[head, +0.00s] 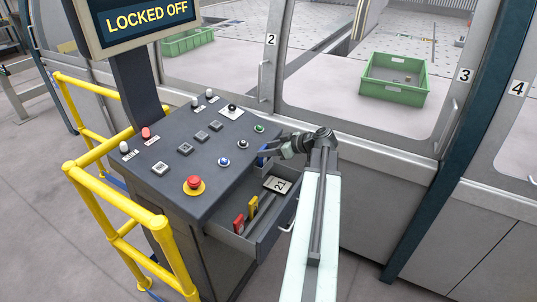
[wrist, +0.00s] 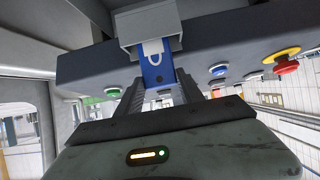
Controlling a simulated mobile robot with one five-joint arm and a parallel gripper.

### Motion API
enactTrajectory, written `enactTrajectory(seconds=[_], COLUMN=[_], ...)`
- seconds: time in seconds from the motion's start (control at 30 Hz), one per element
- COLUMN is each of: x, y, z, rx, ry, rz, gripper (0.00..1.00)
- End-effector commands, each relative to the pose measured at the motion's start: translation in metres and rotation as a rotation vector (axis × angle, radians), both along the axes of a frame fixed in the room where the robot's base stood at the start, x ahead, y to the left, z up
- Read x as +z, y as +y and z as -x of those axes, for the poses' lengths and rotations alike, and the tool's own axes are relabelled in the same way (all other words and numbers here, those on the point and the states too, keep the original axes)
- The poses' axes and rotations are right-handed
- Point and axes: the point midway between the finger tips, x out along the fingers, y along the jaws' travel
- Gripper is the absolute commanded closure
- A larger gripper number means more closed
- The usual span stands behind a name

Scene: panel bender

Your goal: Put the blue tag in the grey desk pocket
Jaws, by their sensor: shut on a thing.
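The blue tag (wrist: 157,72), with a white padlock mark, is between the fingers of my gripper (wrist: 160,90) in the wrist view. My gripper is shut on it. The grey desk pocket (wrist: 146,24) is at the top of the wrist view. The tag's far end meets the pocket's mouth and its tip is hidden there; I cannot tell how deep it sits. In the head view, my gripper (head: 272,150) is at the desk's right edge, above the open drawer, and a small part of the blue tag (head: 262,160) shows. The pocket is not clear in that view.
The control desk (head: 215,175) carries buttons and a red emergency stop (head: 194,184). Yellow rails (head: 115,205) stand left. Machine doors stand behind.

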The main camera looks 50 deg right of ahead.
Motion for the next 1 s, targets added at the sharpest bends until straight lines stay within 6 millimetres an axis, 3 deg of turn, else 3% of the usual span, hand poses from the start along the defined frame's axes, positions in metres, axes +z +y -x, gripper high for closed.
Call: enactTrajectory(seconds=[0.2,0.23,0.3,0.67,0.77,1.0], x=[-0.003,-0.002,-0.002,0.004,0.014,0.045], y=[0.000,0.000,0.000,-0.001,-0.004,-0.017], z=[0.000,0.000,0.000,0.001,0.014,0.066], rx=[0.000,-0.001,-0.001,-0.001,-0.004,-0.005], ry=[0.000,0.000,0.000,0.000,0.000,0.000], rz=[0.000,0.000,0.000,0.000,0.000,0.001], gripper=[1.00,0.50,0.34,0.34,0.34,0.34])
